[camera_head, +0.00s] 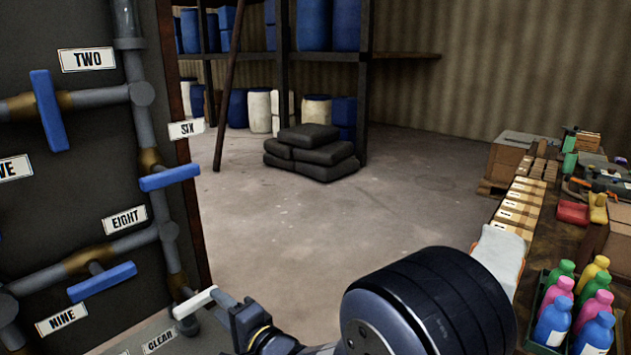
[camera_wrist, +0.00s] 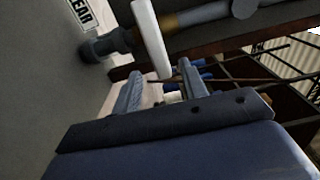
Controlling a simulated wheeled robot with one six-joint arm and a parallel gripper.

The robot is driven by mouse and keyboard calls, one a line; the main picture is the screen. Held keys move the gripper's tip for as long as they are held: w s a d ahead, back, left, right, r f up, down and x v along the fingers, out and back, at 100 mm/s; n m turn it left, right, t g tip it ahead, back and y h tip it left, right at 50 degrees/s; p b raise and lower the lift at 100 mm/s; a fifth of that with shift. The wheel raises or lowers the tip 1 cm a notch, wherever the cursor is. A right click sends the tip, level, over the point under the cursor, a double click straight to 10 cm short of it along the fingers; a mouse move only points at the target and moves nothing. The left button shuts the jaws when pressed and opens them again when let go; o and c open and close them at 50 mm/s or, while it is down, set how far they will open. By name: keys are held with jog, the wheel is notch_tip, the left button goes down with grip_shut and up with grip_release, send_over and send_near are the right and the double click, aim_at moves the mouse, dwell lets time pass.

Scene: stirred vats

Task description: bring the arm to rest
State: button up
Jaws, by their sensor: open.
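My gripper (camera_head: 228,303) is low in the head view, at the foot of the pipe panel. In the wrist view its two fingers stand apart, with a gap between the tips (camera_wrist: 160,76). A white lever handle (camera_head: 195,302) is just left of the gripper, by the CLEAR label (camera_head: 159,341). In the wrist view the white handle (camera_wrist: 151,38) reaches down to the gap between the fingertips. I cannot tell whether the fingers touch it. My arm runs from the gripper to the lower right of the head view.
The panel (camera_head: 95,190) with blue-handled valves, such as the one under TWO (camera_head: 48,110), stands close on the left. A bench with colored bottles (camera_head: 553,323) and boxes (camera_head: 517,213) is on the right. Open floor (camera_head: 330,220) lies between, with dark sacks (camera_head: 310,155) and shelving behind.

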aim_at(206, 292)
jog(key=x, duration=0.5)
jog(key=shift+w+a, duration=0.1)
jog(key=shift+a, duration=0.05)
jog(key=v, duration=1.1)
jog(key=x, duration=1)
jog(key=shift+w+a, duration=0.25)
jog(key=shift+a, duration=0.1)
jog(key=shift+w+a+n, duration=0.1)
jog(key=shift+w+n, duration=0.05)
jog(key=shift+n, duration=0.25)
jog(key=shift+r+n, duration=0.2)
jog(key=shift+n, duration=0.65)
jog(key=shift+r+n, duration=0.25)
jog(key=shift+n, duration=0.6)
